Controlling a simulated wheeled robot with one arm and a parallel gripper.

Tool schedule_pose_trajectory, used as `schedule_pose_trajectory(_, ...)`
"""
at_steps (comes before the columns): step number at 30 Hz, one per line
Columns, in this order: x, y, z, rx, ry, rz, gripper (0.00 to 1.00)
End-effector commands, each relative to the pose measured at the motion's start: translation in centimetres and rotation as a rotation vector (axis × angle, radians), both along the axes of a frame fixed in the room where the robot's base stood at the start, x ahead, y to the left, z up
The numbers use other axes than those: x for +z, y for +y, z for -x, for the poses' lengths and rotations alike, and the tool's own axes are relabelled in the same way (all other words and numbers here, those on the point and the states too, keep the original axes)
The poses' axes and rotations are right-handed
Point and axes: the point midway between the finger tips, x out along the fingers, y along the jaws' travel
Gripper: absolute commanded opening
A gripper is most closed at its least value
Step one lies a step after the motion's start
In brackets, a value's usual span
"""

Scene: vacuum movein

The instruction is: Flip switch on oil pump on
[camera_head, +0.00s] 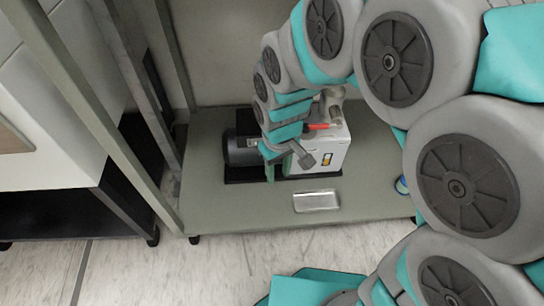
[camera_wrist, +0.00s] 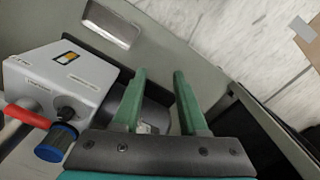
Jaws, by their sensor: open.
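The oil pump (camera_head: 336,155) sits on the low grey-green shelf, with a white box body and a dark motor (camera_head: 241,148) at its left. In the wrist view its white box (camera_wrist: 62,80) fills the left side. In the wrist view my gripper's green fingers (camera_wrist: 159,72) are apart and empty, right of the box and over the dark motor.
A shallow metal tray (camera_head: 317,201) lies on the shelf in front of the pump. A red handle (camera_wrist: 26,116) and a blue-rimmed cap (camera_wrist: 56,143) stick out beside the box. Frame posts (camera_head: 90,110) rise at the left.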

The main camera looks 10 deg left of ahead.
Motion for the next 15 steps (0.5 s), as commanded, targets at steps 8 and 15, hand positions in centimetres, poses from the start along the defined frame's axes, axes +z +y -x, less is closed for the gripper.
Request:
schedule_pose_trajectory(8, 0.2, -1.0, 1.9, 0.0, -0.001, -0.001, 0.42)
schedule_pose_trajectory(15, 0.2, -1.1, 2.1, 0.0, -0.001, -0.001, 0.42)
